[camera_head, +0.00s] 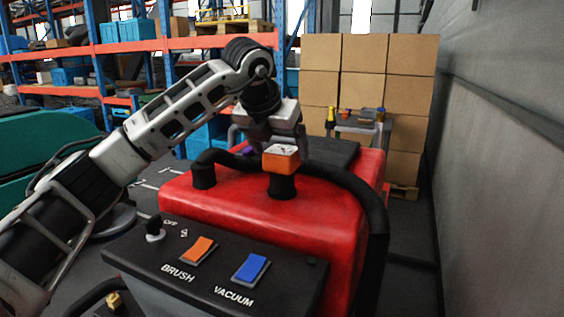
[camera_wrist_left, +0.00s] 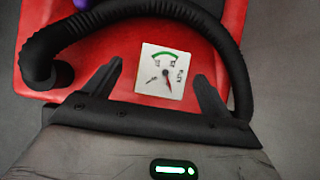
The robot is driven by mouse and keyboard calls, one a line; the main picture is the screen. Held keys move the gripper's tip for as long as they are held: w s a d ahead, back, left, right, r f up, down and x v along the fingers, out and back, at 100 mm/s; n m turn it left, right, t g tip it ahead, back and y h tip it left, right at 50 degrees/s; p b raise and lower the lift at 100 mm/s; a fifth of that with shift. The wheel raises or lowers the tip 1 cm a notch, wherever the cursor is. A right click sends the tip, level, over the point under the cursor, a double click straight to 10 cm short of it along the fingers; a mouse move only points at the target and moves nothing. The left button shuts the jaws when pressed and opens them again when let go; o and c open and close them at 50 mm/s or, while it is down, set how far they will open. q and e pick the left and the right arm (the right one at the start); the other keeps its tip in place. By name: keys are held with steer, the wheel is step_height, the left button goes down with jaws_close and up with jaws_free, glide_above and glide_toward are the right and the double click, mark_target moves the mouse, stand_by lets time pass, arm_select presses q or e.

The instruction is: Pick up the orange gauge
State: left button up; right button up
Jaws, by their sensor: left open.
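The orange gauge (camera_head: 281,158) is a small block with a white top. It sits on a black round post (camera_head: 282,187) on the red scrubber tank. In the left wrist view its square white dial (camera_wrist_left: 163,71) with a green arc and a needle faces up. My left gripper (camera_head: 275,142) is just above and behind the gauge, pointing down. In the left wrist view the open fingers (camera_wrist_left: 158,76) stand on either side of the dial, with a gap each side. Whether they reach down to its sides is unclear. My right gripper is out of view.
A black hose (camera_head: 350,181) arches around the gauge on the red tank (camera_head: 235,210). In front is a black panel (camera_head: 150,258) with orange (camera_head: 198,250) and blue (camera_head: 250,267) switches. A purple object (camera_wrist_left: 81,4) lies beyond the hose. Boxes (camera_head: 362,75) and a wall stand right.

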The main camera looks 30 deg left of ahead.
arm_select(q)
steer(key=p+x, duration=0.1)
steer(key=x, duration=0.3)
steer(key=shift+w+d+f, duration=0.1)
steer(key=shift+f, duration=0.2)
steer(key=c, duration=1.2)
steer(key=shift+o, duration=0.2)
steer(key=shift+r, duration=0.1)
